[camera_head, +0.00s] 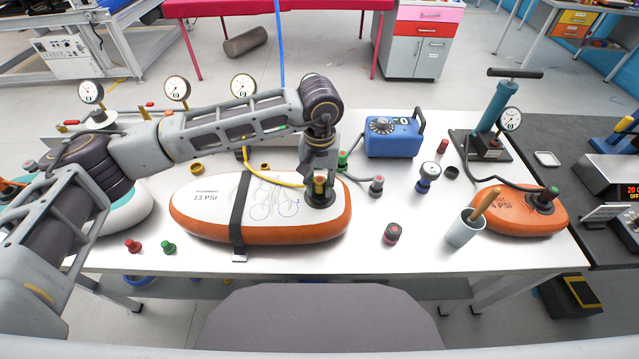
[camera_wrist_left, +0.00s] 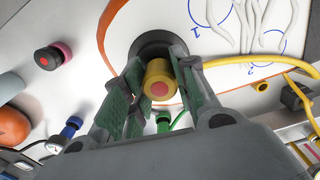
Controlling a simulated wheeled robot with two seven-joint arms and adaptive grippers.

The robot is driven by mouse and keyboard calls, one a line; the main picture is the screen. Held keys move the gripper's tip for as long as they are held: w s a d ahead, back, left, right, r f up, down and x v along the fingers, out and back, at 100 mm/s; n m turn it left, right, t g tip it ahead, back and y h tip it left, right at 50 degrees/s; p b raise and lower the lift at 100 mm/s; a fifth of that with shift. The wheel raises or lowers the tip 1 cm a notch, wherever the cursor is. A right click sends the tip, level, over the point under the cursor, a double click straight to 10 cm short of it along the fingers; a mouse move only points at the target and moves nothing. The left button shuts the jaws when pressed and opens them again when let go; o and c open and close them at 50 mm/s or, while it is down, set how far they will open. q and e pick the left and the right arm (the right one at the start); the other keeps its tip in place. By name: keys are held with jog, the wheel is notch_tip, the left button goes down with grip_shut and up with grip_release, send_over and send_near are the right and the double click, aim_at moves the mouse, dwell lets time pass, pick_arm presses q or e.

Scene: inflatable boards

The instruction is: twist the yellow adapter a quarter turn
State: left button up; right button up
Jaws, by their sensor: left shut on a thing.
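The yellow adapter (camera_head: 319,186) sits on the dark valve (camera_head: 320,199) at the right end of the white and orange board marked 13 PSI (camera_head: 215,215). In the left wrist view the adapter (camera_wrist_left: 159,80) points at the camera, with a red centre. My left gripper (camera_head: 319,178) reaches down over it from above. Its green-padded fingers (camera_wrist_left: 160,88) stand on both sides of the adapter and are shut on it. In the head view the gripper hides part of the adapter. My right gripper is not in view.
A yellow hose (camera_head: 272,181) runs close to the gripper. A dark strap (camera_head: 239,215) crosses the board. A blue pump box (camera_head: 393,137), a cup (camera_head: 465,228), a smaller orange board (camera_head: 510,219) and loose caps stand on the white table. Its front right is mostly clear.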

pick_arm(q)
jog(key=shift+f+m+b, duration=0.1)
jog(key=shift+m+b, duration=0.25)
jog(key=shift+m, duration=0.05)
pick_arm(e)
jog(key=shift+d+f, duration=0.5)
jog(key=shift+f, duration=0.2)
pick_arm(q)
jog(key=shift+m, duration=0.3)
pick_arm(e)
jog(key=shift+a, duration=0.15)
pick_arm(q)
jog(key=shift+b, duration=0.35)
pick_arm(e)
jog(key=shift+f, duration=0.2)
